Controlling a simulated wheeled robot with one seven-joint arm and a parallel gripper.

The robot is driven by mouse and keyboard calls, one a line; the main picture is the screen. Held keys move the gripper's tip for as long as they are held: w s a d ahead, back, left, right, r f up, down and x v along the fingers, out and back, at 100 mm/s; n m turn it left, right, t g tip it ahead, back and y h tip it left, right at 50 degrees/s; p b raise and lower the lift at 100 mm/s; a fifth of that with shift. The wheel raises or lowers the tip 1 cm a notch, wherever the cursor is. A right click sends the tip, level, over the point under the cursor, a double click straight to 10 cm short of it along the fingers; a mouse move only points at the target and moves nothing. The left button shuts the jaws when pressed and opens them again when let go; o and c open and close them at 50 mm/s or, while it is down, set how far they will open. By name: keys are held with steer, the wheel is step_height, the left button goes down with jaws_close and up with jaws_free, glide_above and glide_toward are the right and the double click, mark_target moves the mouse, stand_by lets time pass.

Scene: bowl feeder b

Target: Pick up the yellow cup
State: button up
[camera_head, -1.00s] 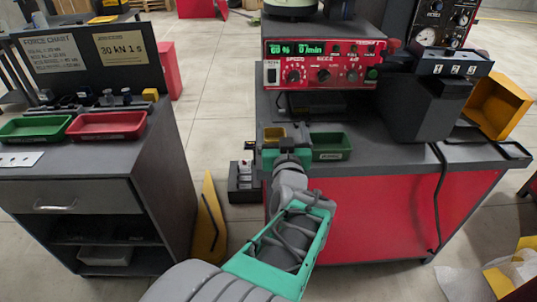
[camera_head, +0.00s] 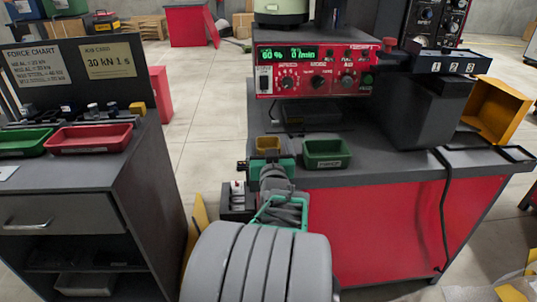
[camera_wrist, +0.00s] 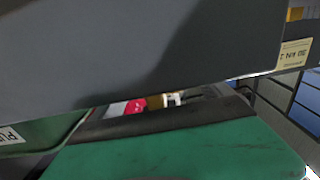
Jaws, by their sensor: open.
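The yellow cup (camera_head: 267,145) is a small, open, boxy-looking container near the front left edge of the right bench. My gripper (camera_head: 267,160) is in front of it, close to the bench's front edge in the head view. The teal gripper body hides the cup's lower front, and I cannot tell the exact gap between them. My fingers are small and partly hidden here; the jaws are open and nothing shows between them. In the wrist view a green part of my gripper fills the bottom, and I cannot make out the cup there.
A green bin (camera_head: 326,153) stands just right of the cup. The red feeder controller (camera_head: 315,70) stands behind on the bench (camera_head: 400,165). The left bench holds a red tray (camera_head: 88,138) and a green tray (camera_head: 22,143). A floor gap separates the benches.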

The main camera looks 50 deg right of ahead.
steer(key=shift+c, duration=0.6)
steer(key=c, duration=1.5)
